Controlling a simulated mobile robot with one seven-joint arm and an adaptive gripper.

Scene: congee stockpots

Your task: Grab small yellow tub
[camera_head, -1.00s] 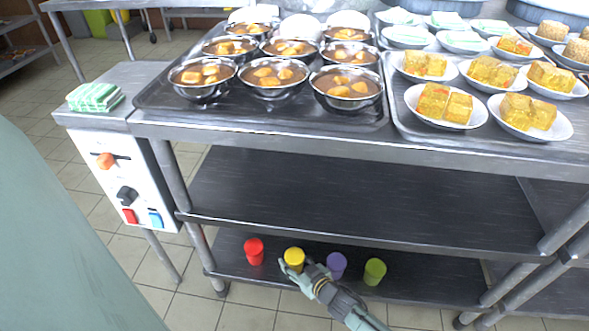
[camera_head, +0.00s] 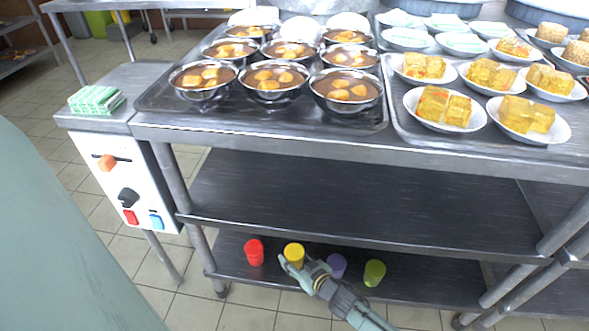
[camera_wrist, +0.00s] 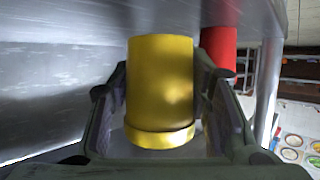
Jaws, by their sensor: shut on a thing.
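The small yellow tub (camera_head: 294,254) is at the bottom shelf of the steel table, between a red tub and a purple tub. In the wrist view the yellow tub (camera_wrist: 160,90) fills the middle of the picture, with a finger on each side of it. My gripper (camera_head: 293,265) is shut on the yellow tub, and its fingers (camera_wrist: 162,90) lie along the tub's two sides. I cannot tell whether the tub's base touches the shelf.
The red tub (camera_head: 254,252) stands to the left. The purple tub (camera_head: 337,265) and green tub (camera_head: 374,272) stand to the right, close to my arm. The middle shelf (camera_head: 350,195) overhangs them and is empty. Bowls and plates of food cover the tabletop.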

